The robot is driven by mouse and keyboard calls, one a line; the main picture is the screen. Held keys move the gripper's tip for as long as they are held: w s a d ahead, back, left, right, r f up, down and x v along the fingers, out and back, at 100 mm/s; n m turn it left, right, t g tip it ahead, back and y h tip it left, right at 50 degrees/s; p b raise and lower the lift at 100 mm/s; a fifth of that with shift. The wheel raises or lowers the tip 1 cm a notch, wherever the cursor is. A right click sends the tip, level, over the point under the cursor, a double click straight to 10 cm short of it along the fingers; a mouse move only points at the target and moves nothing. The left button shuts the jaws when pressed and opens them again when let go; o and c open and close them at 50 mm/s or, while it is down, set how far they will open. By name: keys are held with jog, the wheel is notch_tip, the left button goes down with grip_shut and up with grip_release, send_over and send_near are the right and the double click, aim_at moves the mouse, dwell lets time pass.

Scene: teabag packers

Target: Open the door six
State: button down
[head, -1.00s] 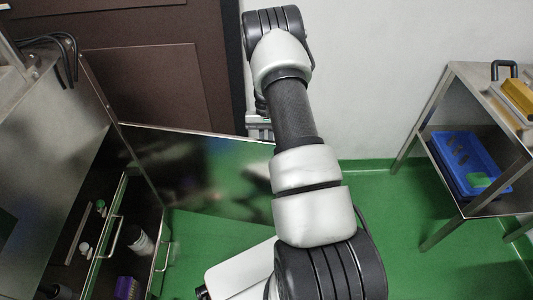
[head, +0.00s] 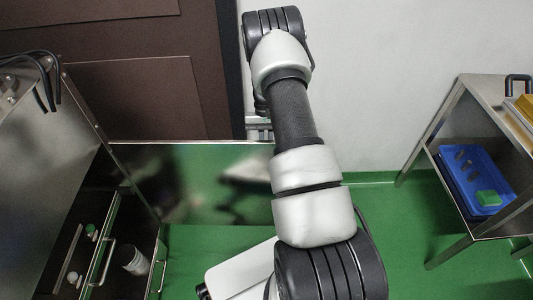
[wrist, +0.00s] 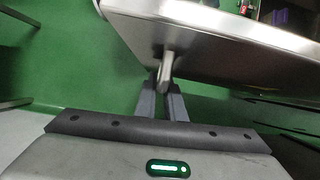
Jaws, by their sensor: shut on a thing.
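The door (head: 200,185), a shiny steel panel, stands swung open from the steel cabinet at the left in the head view. Which number it bears does not show. In the wrist view the door panel (wrist: 225,45) fills the upper right, with a bar handle (wrist: 167,62) near its edge. My gripper (wrist: 163,84) is shut on this handle, one finger on each side. In the head view my arm hides the gripper and handle.
The open cabinet (head: 80,215) shows drawer handles, a white jar (head: 135,260) and small items inside. A steel rack (head: 445,125) with a blue tray (head: 475,180) stands at the right. A brown door (head: 135,95) and white wall are behind. Green floor (head: 405,230) is clear between.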

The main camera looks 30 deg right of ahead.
jog(key=shift+w+a+r, duration=0.1)
jog(key=shift+a, duration=0.2)
jog(key=c, duration=1.8)
grip_release()
jog(key=shift+c, duration=0.2)
jog(key=shift+d, duration=0.15)
jog(key=p+v, duration=0.3)
jog(key=v, duration=1.4)
jog(key=shift+r, duration=0.2)
